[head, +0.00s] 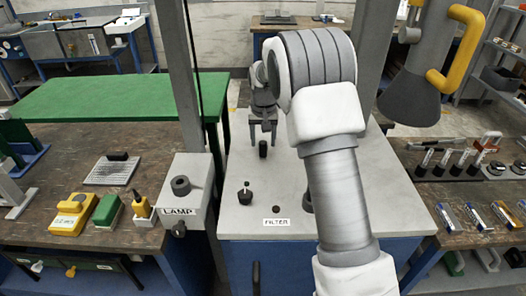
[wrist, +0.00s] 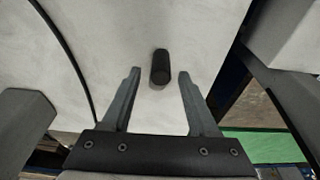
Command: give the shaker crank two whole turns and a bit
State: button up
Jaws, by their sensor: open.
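A short black upright peg (head: 263,150) stands on the light grey bench top (head: 235,165); it looks like the handle of the shaker crank, but no crank arm or label shows beside it. My gripper (head: 263,137) is open, pointing at the peg from the far side of the bench top. In the wrist view the black peg (wrist: 160,66) lies between the tips of my open gripper (wrist: 159,75), with a gap on both sides. Neither finger visibly touches it.
A black knob (head: 245,194) stands near the FILTER label (head: 276,222). My arm partly hides another dark part (head: 307,201). The LAMP box (head: 187,193) and a grey post (head: 183,75) stand left. A cone with a yellow handle (head: 453,48) hangs at upper right.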

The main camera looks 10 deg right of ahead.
jog(key=shift+r+p, duration=1.85)
jog(key=shift+r, duration=1.35)
notch_tip(320, 180, down, 8)
jog(key=shift+f+b, duration=0.1)
jog(key=shift+b, duration=0.75)
jog(key=c, duration=0.7)
